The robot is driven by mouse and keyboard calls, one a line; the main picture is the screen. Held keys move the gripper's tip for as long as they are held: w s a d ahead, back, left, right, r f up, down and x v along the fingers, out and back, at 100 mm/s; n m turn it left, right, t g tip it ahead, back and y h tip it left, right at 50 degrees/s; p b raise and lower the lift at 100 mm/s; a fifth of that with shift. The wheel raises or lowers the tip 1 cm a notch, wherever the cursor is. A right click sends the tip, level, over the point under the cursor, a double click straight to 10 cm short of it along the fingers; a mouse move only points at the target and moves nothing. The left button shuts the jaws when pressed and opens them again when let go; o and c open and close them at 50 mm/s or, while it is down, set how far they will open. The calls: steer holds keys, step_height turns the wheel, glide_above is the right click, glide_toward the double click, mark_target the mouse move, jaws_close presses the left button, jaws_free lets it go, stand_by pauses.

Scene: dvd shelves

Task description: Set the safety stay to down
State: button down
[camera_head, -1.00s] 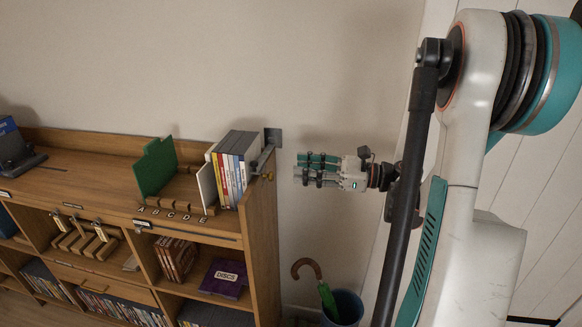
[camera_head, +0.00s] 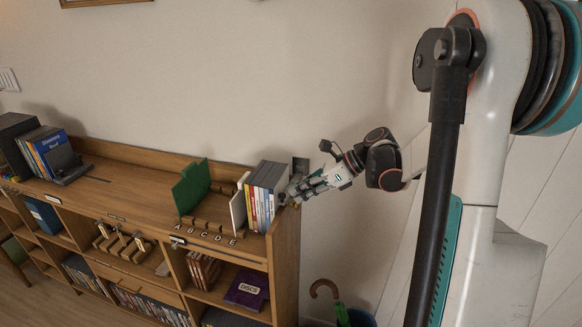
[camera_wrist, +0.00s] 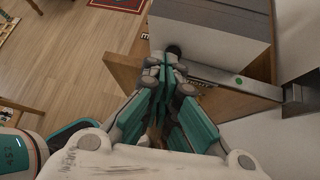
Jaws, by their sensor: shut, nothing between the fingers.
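In the head view my gripper (camera_head: 288,196) is at the shelf's top right corner and hides most of the bar. The wall bracket (camera_head: 300,165) shows behind it.
A row of DVD cases (camera_head: 266,190) stands close beside my gripper, left of it. A green divider (camera_head: 192,186) stands further left on the wooden shelf (camera_head: 130,190). An umbrella (camera_head: 342,314) is below on the right. The wall right of the shelf is bare.

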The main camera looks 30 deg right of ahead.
step_height(320, 180, up, 15)
steer(key=w+a+g+h+p, duration=0.2)
steer(key=g+h+p, duration=0.45)
steer(key=p, duration=0.65)
steer(key=t+h+b, duration=0.1)
steer(key=t+h, duration=0.1)
glide_above(288, 194)
steer(key=s+a, duration=0.2)
steer(key=s, duration=0.2)
step_height(288, 194, down, 14)
steer(key=shift+d+f+g, duration=0.1)
steer(key=shift+f+g, duration=0.1)
steer(key=shift+g, duration=0.05)
steer(key=shift+s+a+f+b, duration=0.1)
steer(key=shift+s+f+b, duration=0.05)
steer(key=shift+f+b, duration=0.35)
steer(key=shift+s+a+f+b, duration=0.1)
steer(key=shift+f+b, duration=0.3)
steer(key=shift+b, duration=0.2)
